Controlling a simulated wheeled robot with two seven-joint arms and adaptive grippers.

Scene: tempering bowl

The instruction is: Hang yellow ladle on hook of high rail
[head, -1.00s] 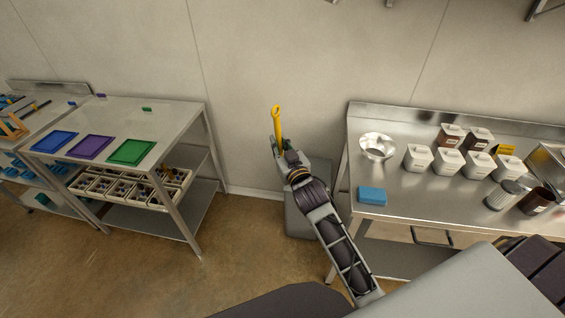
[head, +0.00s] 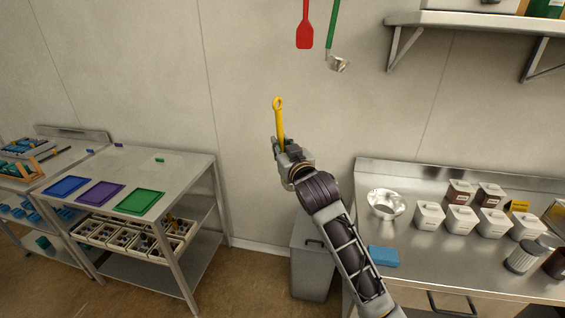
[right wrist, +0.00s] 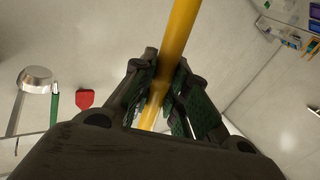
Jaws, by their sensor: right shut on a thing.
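The yellow ladle (head: 280,117) stands upright in my right gripper (head: 283,148), with the ring end of its handle at the top. My right gripper is shut on the handle, in front of the bare wall and left of the right-hand table. The right wrist view shows the yellow handle (right wrist: 178,42) between the finger pads (right wrist: 158,92). The ladle's bowl is hidden. The high rail and its hooks are above the head view. A red spatula (head: 305,30) and a green-handled ladle (head: 334,40) hang high on the wall, right of my gripper. My left gripper is not in view.
A wall shelf (head: 470,24) on brackets juts out at upper right. A grey bin (head: 312,262) stands beneath my arm. The left table (head: 185,170) carries coloured trays.

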